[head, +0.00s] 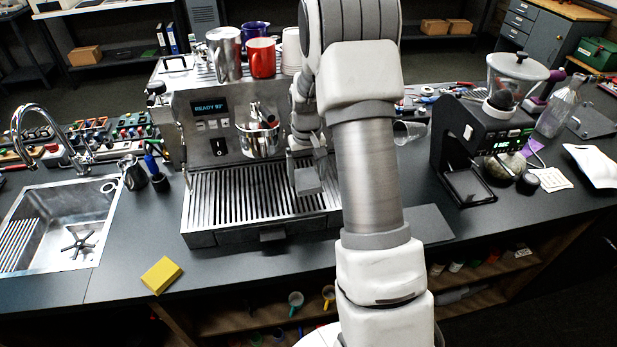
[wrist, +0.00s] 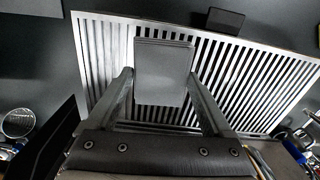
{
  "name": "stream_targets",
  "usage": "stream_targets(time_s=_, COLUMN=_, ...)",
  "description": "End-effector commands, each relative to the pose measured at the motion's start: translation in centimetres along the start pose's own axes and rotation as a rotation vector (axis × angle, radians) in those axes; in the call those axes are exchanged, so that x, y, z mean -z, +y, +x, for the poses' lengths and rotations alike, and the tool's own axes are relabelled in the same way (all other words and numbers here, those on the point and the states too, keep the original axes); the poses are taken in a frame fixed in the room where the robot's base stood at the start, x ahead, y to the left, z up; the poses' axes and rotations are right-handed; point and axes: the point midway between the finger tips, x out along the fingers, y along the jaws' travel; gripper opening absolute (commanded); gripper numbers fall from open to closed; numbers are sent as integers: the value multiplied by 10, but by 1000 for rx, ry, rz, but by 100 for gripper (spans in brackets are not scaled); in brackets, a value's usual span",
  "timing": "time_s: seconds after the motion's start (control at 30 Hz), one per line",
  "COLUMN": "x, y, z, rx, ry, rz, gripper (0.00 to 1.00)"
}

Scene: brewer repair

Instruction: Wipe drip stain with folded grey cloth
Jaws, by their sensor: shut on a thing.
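My gripper (head: 305,162) is above the right part of the brewer's slatted drip tray (head: 222,205). It is shut on the folded grey cloth (head: 309,181), a flat grey rectangle. In the wrist view the cloth (wrist: 163,62) sits between the two fingers of my gripper (wrist: 161,80), over the tray slats (wrist: 105,60). I cannot tell whether the cloth touches the slats. I cannot make out a drip stain in either view; the cloth and my arm hide part of the tray.
The brewer (head: 195,105) stands behind the tray, with a red mug (head: 262,58) and other cups on top. A steel pitcher (head: 262,140) is above the tray. A yellow sponge (head: 161,275) lies front left, near the sink (head: 75,235). A black grinder (head: 470,135) stands right.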

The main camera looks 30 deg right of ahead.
Motion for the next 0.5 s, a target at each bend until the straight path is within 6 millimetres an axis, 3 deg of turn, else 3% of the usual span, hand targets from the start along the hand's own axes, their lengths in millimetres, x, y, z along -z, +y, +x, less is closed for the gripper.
stream_targets(time_s=0.2, x=0, y=-2, z=-18, rx=0, ry=0, rz=0, gripper=33)
stream_targets(time_s=0.5, x=0, y=-2, z=-18, rx=0, ry=0, rz=0, gripper=33)
